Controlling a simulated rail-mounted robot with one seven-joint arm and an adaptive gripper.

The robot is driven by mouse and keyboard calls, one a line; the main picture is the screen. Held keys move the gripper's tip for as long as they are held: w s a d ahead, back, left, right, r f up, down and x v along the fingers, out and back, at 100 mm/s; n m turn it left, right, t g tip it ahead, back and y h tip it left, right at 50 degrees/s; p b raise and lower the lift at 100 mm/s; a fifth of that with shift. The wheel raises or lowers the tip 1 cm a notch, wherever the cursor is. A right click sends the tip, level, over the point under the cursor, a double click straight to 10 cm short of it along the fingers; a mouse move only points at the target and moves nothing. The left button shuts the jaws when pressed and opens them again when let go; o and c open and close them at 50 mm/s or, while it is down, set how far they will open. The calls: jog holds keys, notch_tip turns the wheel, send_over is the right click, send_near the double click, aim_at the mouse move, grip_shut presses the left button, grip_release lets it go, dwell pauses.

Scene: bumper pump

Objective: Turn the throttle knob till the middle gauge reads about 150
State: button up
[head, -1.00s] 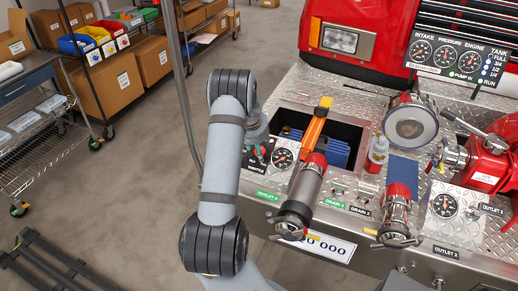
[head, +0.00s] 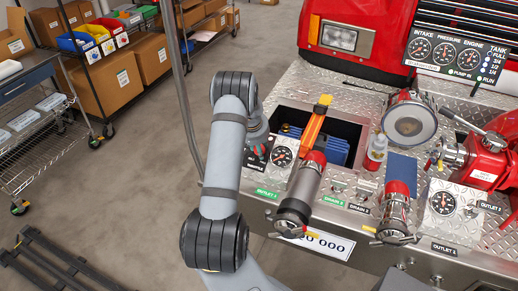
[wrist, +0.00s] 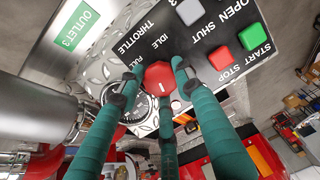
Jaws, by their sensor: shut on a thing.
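The red throttle knob (wrist: 160,77) sits on a black panel marked THROTTLE, IDLE and FULL in the wrist view. The teal fingers of my gripper (wrist: 155,80) are closed around the knob; a white mark shows on its face. In the head view, the throttle panel (head: 257,158) is partly behind my arm, and the gripper is mostly hidden. The middle gauge (head: 445,54), marked PRESSURE, stands on the black gauge panel at upper right. Its needle is too small to read exactly.
A small outlet gauge (head: 282,156) and a capped pipe (head: 300,195) stand right of the throttle panel.

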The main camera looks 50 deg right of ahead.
jog(key=shift+a+f, duration=0.1)
jog(key=shift+a, duration=0.1)
jog(key=c, duration=0.4)
jog(key=b, duration=0.2)
jog(key=shift+f+m+b, duration=0.3)
jog(key=shift+f, duration=0.05)
jog(key=shift+r+m+b, duration=0.2)
jog(key=shift+m+b, duration=0.3)
jog(key=shift+b, duration=0.55)
jog(key=shift+a+r, duration=0.1)
jog(key=o, duration=1.1)
jog(key=shift+r, duration=0.1)
jog(key=shift+r, duration=0.1)
jog(key=shift+r, duration=0.3)
jog(key=v, duration=1.1)
jog(key=shift+s+r, duration=0.1)
jog(key=shift+s, duration=0.15)
